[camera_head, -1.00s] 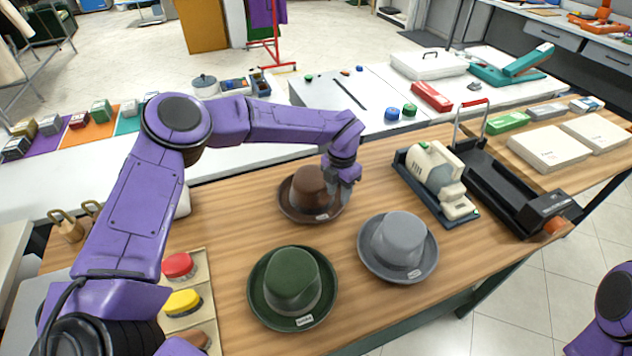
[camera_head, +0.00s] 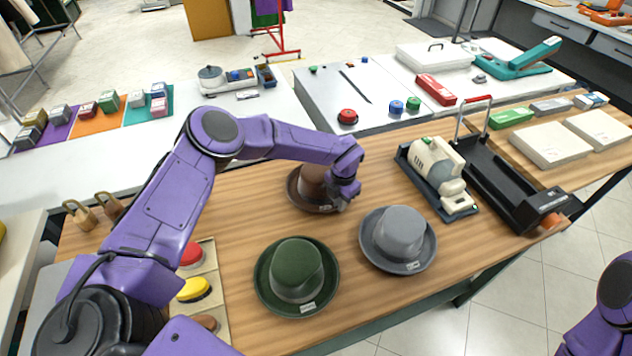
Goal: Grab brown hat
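The brown hat (camera_head: 308,184) lies brim down on the wooden table, behind the green hat (camera_head: 296,275) and the grey hat (camera_head: 399,239). My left gripper (camera_head: 341,203) points down at the right side of the brown hat, at its brim. My forearm and wrist cover part of the hat's crown. The fingers are small and partly hidden, so I cannot tell whether they are open or closed on the brim. Only part of my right arm shows at the lower right edge; its gripper is out of view.
To the right stand a white-green machine (camera_head: 436,170) on a dark base and a black rail device (camera_head: 505,190). Red and yellow brushes (camera_head: 194,289) lie in a tray at the left. Bare wood surrounds the hats.

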